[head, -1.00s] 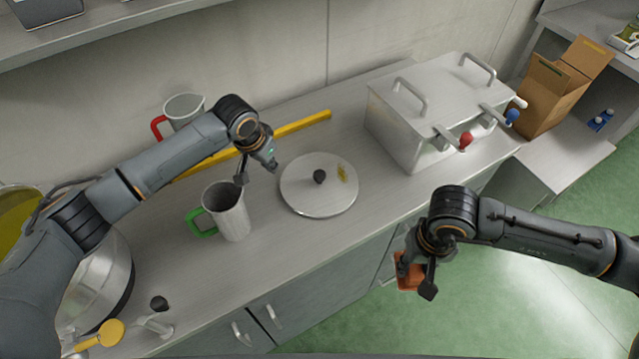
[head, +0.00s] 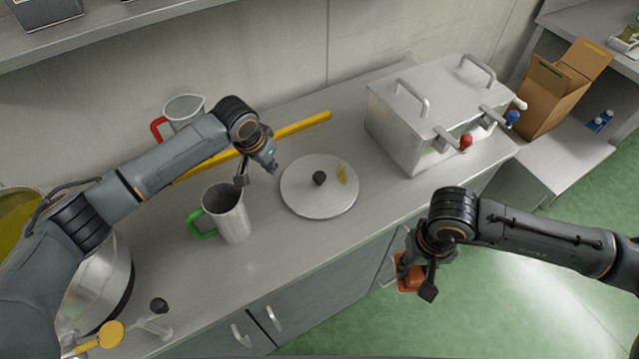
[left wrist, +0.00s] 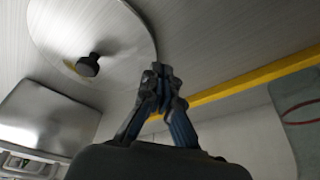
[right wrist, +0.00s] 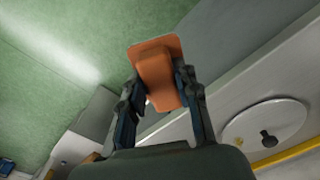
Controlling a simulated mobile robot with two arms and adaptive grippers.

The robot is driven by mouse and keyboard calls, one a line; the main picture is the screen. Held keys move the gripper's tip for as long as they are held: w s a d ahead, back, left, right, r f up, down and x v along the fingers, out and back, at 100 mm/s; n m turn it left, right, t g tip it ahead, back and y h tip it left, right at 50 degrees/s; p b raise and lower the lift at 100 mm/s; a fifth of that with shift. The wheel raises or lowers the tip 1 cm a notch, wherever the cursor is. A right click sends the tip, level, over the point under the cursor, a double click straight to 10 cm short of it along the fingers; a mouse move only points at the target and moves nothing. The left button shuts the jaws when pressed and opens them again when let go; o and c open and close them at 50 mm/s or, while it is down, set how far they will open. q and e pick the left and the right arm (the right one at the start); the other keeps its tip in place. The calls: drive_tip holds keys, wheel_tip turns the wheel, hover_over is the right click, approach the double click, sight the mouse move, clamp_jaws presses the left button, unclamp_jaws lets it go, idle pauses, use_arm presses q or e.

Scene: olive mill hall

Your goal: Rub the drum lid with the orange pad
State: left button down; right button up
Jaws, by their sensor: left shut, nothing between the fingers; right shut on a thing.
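The drum lid (head: 300,199) is a round metal disc with a black knob (head: 320,178) and a yellow smear (head: 342,175) right of the knob. It lies flat on the metal counter. The lid also shows in the left wrist view (left wrist: 115,45) and the right wrist view (right wrist: 290,115). My left gripper (head: 258,182) is shut and empty, above the counter between the lid and the green-handled jug. My right gripper (head: 414,280) is shut on the orange pad (head: 408,272), in front of the counter edge over the floor. The pad shows clearly in the right wrist view (right wrist: 158,72).
A green-handled jug (head: 230,218) stands left of the lid. A red-handled jug (head: 184,108) and a yellow bar (head: 300,125) are behind. A metal box with taps (head: 400,120) stands right of the lid. The counter in front of the lid is clear.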

use_arm(q)
drive_tip(key=shift+f+b, duration=0.45)
drive_tip(key=shift+f, duration=1.05)
use_arm(e)
drive_tip(key=shift+f, duration=0.45)
use_arm(q)
drive_tip(key=shift+r, duration=0.1)
use_arm(e)
drive_tip(key=shift+r, duration=0.1)
